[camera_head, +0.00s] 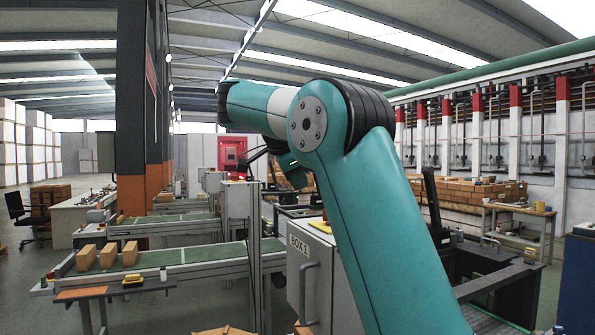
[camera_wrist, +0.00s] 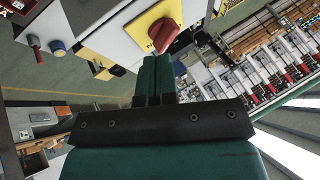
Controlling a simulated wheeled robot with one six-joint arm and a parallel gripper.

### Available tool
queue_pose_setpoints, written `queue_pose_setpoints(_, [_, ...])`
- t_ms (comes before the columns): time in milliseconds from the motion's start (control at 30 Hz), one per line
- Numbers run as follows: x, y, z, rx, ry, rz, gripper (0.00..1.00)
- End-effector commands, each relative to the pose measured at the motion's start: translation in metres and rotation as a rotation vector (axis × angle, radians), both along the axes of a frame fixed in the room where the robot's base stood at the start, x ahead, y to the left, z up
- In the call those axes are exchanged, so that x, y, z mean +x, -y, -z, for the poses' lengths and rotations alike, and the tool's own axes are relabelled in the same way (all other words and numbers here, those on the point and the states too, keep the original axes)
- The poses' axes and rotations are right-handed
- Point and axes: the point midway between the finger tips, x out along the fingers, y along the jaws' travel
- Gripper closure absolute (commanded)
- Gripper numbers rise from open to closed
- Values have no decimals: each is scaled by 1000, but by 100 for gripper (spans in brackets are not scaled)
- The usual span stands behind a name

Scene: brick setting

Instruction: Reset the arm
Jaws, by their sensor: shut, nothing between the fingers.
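My gripper (camera_wrist: 152,75) shows in the wrist view as two green fingers close together, with nothing between them. Beyond the fingertips is a red rotary knob (camera_wrist: 163,33) on a yellow plate, fixed to a pale cabinet; I cannot tell the gap between them. In the head view my arm is raised and bent, its teal links crossing the middle of the picture. My gripper cannot be made out there.
A grey cabinet (camera_head: 312,278) marked BOX 1 stands close beside my arm. At the left, a green conveyor (camera_head: 180,258) carries several bricks. A wooden table (camera_head: 520,208) stands at the right. Open floor (camera_head: 30,290) lies at the far left.

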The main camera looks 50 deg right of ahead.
Motion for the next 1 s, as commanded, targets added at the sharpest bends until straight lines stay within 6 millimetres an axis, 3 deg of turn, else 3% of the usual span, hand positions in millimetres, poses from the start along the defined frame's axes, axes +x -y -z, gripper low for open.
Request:
queue_pose_setpoints(733, [3, -6, 1, -4, -13, -34, 100])
queue_pose_setpoints(867, [13, -24, 21, -26, -100, -243, 100])
queue_pose_setpoints(1000, [28, -74, 67, -62, -260, -686, 100])
